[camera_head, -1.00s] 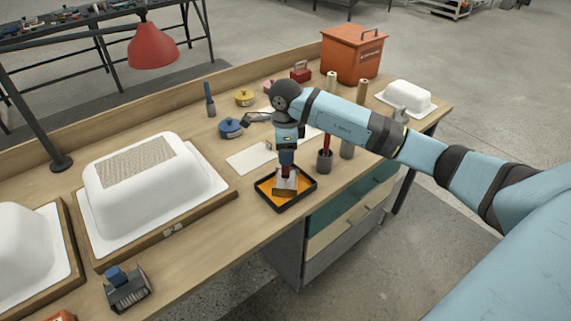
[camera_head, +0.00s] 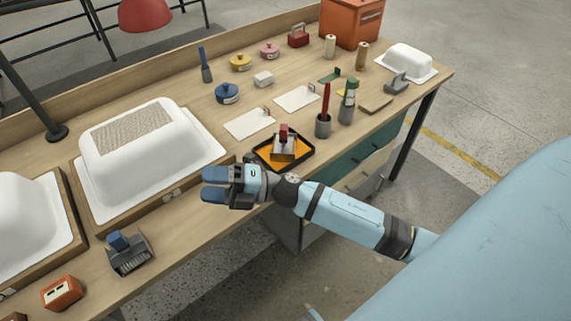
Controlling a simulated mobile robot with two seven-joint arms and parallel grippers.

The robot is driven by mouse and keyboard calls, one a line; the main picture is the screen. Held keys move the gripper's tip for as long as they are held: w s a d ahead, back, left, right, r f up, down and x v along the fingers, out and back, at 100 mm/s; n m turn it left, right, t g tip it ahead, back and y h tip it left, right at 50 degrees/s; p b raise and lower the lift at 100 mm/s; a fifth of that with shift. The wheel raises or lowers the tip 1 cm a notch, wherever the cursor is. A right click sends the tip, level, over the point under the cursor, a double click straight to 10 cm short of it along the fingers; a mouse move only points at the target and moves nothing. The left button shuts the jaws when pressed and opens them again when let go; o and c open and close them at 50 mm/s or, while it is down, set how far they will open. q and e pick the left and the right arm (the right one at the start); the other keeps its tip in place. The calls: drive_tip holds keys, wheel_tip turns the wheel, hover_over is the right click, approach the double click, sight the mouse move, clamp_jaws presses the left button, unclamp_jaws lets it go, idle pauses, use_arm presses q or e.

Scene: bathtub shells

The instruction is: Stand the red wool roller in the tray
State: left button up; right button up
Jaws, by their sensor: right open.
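The black-rimmed tray (camera_head: 309,157) with an orange inside lies near the front edge of the bench. The roller (camera_head: 284,148), with a red upright handle and a pale grey body, stands in it. The handle points up and nothing holds it. My right gripper (camera_head: 206,184) is open and empty, its fingers pointing left, in front of and to the left of the tray and apart from the roller. My left gripper is not in view.
A large white tub shell (camera_head: 160,155) stands left of the gripper. Grey cups holding a red-handled tool (camera_head: 324,115) and a green bottle (camera_head: 348,100) stand right of the tray. A blue-handled brush (camera_head: 128,252) and an orange box (camera_head: 62,292) lie at the front left.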

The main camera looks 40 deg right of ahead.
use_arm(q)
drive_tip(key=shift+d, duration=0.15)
use_arm(e)
drive_tip(key=s+d+f+m+h, duration=0.3)
drive_tip(key=s+f+m+h, duration=0.4)
drive_tip(key=f+m, duration=0.3)
drive_tip(key=s+d+f+m+h, duration=0.4)
drive_tip(key=s+f+m+h, duration=0.4)
drive_tip(key=m, duration=0.9)
wheel_tip(320, 180, down, 3)
drive_tip(key=shift+s+f+m, duration=0.2)
drive_tip(key=shift+s+m, duration=0.1)
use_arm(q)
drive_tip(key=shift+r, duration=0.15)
use_arm(e)
drive_tip(key=shift+d+r, duration=0.1)
use_arm(q)
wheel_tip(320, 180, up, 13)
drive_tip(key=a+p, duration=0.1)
drive_tip(key=p, duration=1.4)
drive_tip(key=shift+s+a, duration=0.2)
use_arm(e)
wheel_tip(320, 180, up, 14)
drive_tip(key=shift+s+d+f+t, duration=0.15)
drive_tip(key=shift+d+f+t, duration=0.05)
drive_tip(key=shift+d+t, duration=0.25)
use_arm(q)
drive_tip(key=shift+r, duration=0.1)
